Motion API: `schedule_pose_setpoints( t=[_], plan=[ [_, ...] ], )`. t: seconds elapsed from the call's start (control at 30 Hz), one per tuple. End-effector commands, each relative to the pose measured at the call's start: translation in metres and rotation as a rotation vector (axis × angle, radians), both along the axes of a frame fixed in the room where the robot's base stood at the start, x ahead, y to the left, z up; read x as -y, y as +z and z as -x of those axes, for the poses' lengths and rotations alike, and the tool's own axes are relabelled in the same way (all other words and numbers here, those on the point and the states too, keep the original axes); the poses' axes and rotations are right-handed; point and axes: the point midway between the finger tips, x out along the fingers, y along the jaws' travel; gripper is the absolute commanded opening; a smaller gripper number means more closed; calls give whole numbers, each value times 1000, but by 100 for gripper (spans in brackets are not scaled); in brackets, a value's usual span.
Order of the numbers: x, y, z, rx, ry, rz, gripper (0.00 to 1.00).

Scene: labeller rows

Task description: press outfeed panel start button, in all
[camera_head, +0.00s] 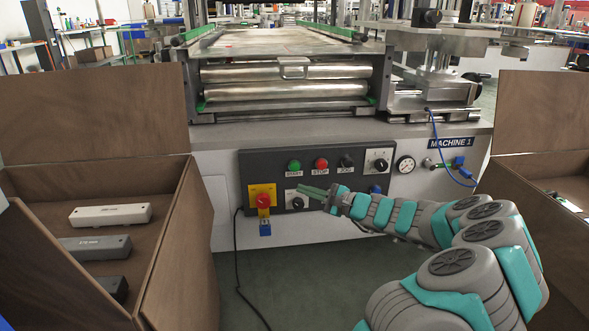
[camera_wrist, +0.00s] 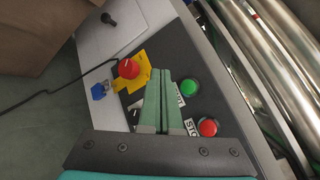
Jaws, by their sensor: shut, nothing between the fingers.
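The dark outfeed panel (camera_head: 262,168) is on the front of the machine, below its rollers. It carries a green START button (camera_head: 294,166), a red STOP button (camera_head: 321,164) and a black JOG button (camera_head: 346,161). My gripper (camera_head: 300,189) is shut and empty in front of the panel, below the START button in the head view. In the wrist view my gripper's closed fingertips (camera_wrist: 161,72) point at the panel, beside the green button (camera_wrist: 189,87); the red STOP button (camera_wrist: 207,127) is further down. The fingertips appear apart from the green button.
A red emergency stop (camera_head: 263,201) on a yellow plate, with a blue padlock (camera_head: 265,228) below, sits left of my gripper. A selector knob (camera_head: 381,165) and a gauge (camera_head: 405,164) are right. Brown open boxes (camera_head: 190,215) flank the machine; a cable hangs down.

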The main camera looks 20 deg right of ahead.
Motion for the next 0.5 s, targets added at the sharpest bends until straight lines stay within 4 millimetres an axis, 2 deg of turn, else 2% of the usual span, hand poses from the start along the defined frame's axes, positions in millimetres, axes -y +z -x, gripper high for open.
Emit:
schedule_pose_setpoints(
  t=[0.23,0.5],
  plan=[
    [2,0,-13,-3,3,0,0],
    [13,0,-47,-3,2,2,0]
  ],
)
